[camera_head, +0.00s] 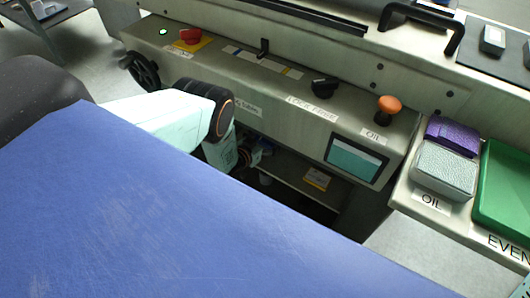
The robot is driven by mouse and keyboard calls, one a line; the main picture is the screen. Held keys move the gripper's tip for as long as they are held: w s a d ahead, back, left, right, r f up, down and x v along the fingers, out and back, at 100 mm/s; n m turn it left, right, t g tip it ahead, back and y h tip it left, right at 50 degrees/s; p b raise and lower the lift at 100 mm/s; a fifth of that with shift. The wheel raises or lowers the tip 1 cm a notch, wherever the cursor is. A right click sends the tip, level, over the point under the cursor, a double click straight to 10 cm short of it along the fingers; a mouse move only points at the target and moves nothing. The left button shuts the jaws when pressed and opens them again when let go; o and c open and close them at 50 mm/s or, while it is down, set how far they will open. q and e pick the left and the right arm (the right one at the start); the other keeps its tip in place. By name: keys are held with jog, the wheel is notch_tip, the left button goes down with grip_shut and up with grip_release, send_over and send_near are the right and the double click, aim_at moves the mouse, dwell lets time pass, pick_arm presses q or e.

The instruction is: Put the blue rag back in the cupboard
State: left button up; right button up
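I see no thing that I can clearly identify as the blue rag. A large flat blue panel (150,215) with scuffs fills the lower left, close to the camera; I cannot tell whether it belongs to the cupboard. My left arm comes in from the left behind this panel. My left gripper (250,157) is small, dark and partly hidden at the opening under the machine front. I cannot tell whether it holds anything. An open shelf space (300,180) lies under the machine front, with a small yellow box (317,178) in it. My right gripper is out of view.
The machine front (270,90) carries a red knob (190,36), an orange knob (388,106), a black handwheel (140,71) and a screen (356,158). At right, a purple folded cloth (453,135) sits by a grey block (444,171), beside a green tray (483,212).

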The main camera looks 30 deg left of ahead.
aim_at(266, 157)
pick_arm(q)
notch_tip(266, 157, down, 3)
jog(key=shift+r+b, duration=0.1)
jog(key=shift+b, duration=0.65)
notch_tip(266, 157, down, 4)
jog(key=b, duration=0.2)
jog(key=shift+b, duration=0.3)
jog(key=shift+w+a+f, duration=0.1)
jog(key=shift+a+f, duration=0.05)
jog(key=shift+f, duration=0.05)
jog(key=shift+r, duration=0.1)
jog(key=o, duration=1)
jog(key=shift+c, duration=0.2)
jog(key=shift+o, duration=0.2)
